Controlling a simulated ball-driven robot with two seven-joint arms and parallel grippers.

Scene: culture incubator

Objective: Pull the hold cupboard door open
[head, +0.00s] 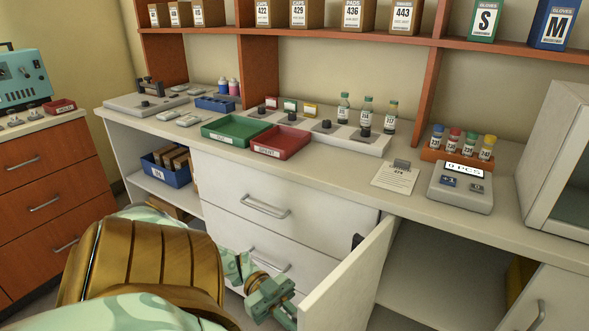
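A pale cupboard door (350,275) under the bench stands swung open toward me, showing the cupboard's shelf and inside (440,265). I see no label naming it the hold cupboard. My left gripper (277,298), green with brass joints, is low at the outer left side of this door, close to its free edge. My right gripper is not in view.
White drawers (262,215) with bar handles stand left of the open door, behind my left gripper. A second pale door (555,300) with a handle is at the lower right. The bench above carries a green tray (236,130), a red tray (281,142) and a counting scale (460,187).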

